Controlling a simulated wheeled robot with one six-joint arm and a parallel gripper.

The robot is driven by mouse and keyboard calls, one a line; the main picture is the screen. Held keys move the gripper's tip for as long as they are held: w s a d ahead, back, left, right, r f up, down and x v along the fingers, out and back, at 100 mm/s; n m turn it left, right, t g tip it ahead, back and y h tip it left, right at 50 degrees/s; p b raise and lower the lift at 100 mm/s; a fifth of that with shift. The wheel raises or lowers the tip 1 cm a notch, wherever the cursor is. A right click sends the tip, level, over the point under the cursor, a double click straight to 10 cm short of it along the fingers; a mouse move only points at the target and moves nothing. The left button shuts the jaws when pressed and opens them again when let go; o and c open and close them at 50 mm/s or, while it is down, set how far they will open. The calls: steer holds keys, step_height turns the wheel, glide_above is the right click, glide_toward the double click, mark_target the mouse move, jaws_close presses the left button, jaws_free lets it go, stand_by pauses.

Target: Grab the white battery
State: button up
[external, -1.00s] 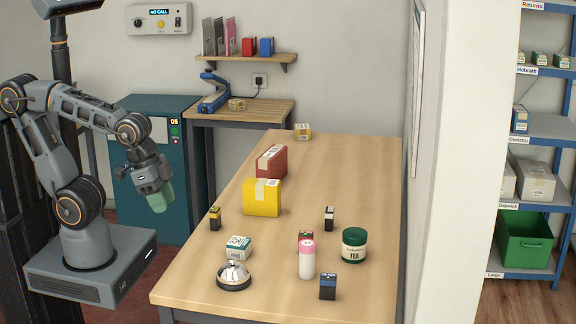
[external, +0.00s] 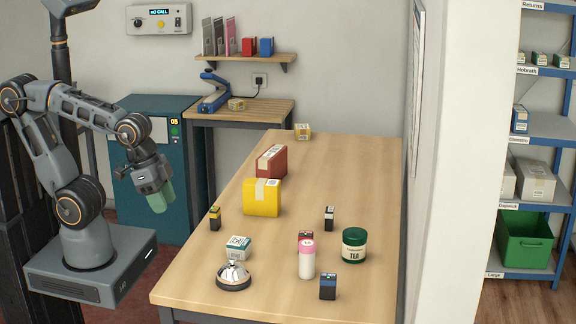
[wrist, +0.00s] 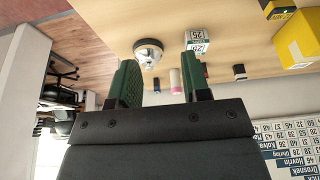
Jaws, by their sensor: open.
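The white battery (external: 329,218), a small upright block with a white middle and dark ends, stands on the counter right of the yellow parcel in the external view. My gripper (external: 158,200) hangs left of the counter, well away from the battery, with its green fingers pointing down. In the wrist view my gripper (wrist: 159,82) is open, its two green fingers apart with nothing held. A small dark block (wrist: 239,72) shows there right of the fingers; I cannot tell whether it is the white battery.
Similar batteries are yellow (external: 215,218), red (external: 305,239) and blue (external: 328,287). A tea tin (external: 354,246), a pink-topped bottle (external: 307,261), a bell (external: 234,276), a white box (external: 238,248), and yellow (external: 262,197) and red (external: 271,161) parcels share the counter (external: 356,175). Its right side is mostly clear.

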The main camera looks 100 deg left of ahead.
steer(key=o, duration=0.4)
steer(key=shift+o, duration=0.2)
steer(key=w+n+t+h+b, duration=0.2)
steer(key=w+n+h, duration=0.2)
steer(key=w+n, duration=0.65)
steer(key=n+t+y+b, duration=0.35)
steer(key=n+t, duration=0.45)
steer(key=n, duration=1.7)
glide_above(329, 217)
steer(key=s, duration=0.5)
step_height(329, 217, down, 4)
steer(key=shift+n+y, duration=0.45)
steer(key=f, duration=0.2)
steer(key=a+f, duration=0.1)
steer(key=f, duration=0.3)
steer(key=shift+w+a+f, duration=0.15)
steer(key=shift+a, duration=0.2)
steer(key=shift+f+b, duration=0.3)
steer(key=shift+f, duration=0.35)
steer(key=shift+p+x, duration=0.4)
steer(key=shift+x, duration=2.05)
